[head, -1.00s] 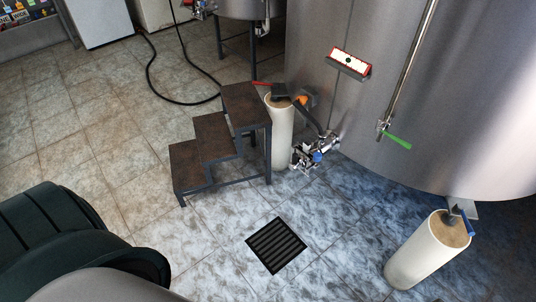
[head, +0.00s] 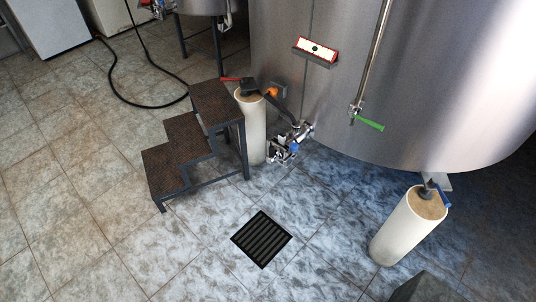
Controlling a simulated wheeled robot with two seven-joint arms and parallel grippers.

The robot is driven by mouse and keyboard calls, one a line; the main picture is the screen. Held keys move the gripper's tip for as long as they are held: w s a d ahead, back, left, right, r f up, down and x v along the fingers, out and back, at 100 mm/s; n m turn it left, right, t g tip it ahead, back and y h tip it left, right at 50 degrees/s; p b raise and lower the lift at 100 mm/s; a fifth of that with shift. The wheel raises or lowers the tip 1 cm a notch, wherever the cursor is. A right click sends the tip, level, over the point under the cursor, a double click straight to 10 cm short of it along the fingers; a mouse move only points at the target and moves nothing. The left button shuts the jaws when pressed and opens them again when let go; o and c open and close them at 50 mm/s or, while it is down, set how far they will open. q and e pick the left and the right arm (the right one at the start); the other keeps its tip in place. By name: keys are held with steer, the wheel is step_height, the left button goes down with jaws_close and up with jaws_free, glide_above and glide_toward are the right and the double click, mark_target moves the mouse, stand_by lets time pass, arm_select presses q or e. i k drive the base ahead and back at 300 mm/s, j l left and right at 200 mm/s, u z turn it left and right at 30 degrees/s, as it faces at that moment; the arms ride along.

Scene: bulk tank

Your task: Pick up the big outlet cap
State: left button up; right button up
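The metal outlet fitting (head: 290,141), with a small blue part, sits low at the front of the big steel tank (head: 400,90). It is beside a pale cylindrical leg (head: 251,130). I cannot make out the big outlet cap for certain; the fitting's parts are too small to tell apart. Neither of my grippers is in view.
Dark three-step stairs (head: 190,145) stand left of the fitting. A black floor drain (head: 261,239) lies in the tiles in front. Another pale leg (head: 408,229) stands at the right. A dark grey block-like shape (head: 422,289) shows at the bottom edge. The left floor is mostly clear.

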mark_target(276, 152)
steer(key=i+j+z, duration=0.5)
steer(key=i+j, duration=0.3)
steer(key=i+j+z, duration=0.25)
steer(key=j, duration=0.35)
steer(key=i, duration=0.1)
